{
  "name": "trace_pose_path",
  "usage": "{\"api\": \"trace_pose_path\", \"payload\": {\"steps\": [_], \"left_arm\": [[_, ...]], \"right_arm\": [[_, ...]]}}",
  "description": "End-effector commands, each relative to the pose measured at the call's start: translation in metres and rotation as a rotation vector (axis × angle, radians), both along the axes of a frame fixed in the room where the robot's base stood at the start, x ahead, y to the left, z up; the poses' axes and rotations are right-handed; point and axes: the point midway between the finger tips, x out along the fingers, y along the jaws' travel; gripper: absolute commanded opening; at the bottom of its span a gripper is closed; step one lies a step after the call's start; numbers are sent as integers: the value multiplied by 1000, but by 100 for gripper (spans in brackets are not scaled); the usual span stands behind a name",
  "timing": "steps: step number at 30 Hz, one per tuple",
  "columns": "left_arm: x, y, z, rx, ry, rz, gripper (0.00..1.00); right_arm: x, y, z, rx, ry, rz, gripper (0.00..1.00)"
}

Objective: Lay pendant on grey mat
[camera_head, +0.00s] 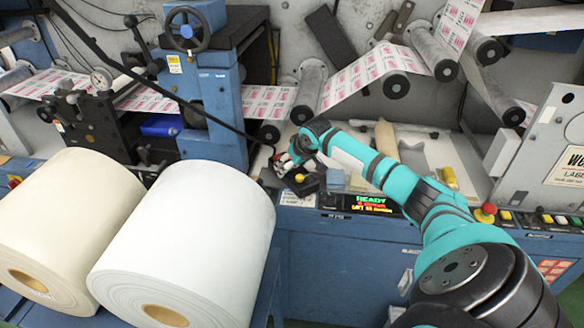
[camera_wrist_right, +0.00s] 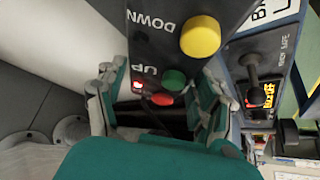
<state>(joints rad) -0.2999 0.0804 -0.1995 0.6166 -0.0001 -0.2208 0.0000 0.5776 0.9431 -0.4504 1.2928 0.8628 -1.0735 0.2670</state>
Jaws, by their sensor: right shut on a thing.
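The pendant (camera_head: 308,186) is a dark control box with a yellow button, at the front left of the pale worktop in the head view. In the right wrist view the pendant (camera_wrist_right: 165,30) shows a yellow DOWN button, a green UP button and a red button. My right gripper (camera_head: 288,164) is shut on the pendant; its fingers (camera_wrist_right: 157,98) lie on either side of the box's end. A grey flat piece (camera_head: 412,156) lies on the worktop to the right; I cannot tell if it is the grey mat. My left gripper is not in view.
A black cable (camera_head: 190,100) runs from the upper left down toward the pendant. A white roll (camera_head: 185,235) and a cream roll (camera_head: 75,215) stand at front left. A yellow object (camera_head: 449,178) lies on the worktop's right.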

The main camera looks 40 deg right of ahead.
Motion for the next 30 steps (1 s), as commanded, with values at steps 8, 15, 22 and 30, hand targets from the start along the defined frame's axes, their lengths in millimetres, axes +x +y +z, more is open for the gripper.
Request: {"api": "trace_pose_path", "payload": {"steps": [8,15,22,30], "left_arm": [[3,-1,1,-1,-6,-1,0],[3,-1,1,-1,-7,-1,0],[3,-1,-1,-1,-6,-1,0],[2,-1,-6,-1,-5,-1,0]], "right_arm": [[0,0,-1,0,1,0,93],[-1,0,1,0,0,0,93],[-17,3,28,-5,-2,3,93],[-47,11,75,-4,0,2,93]]}}
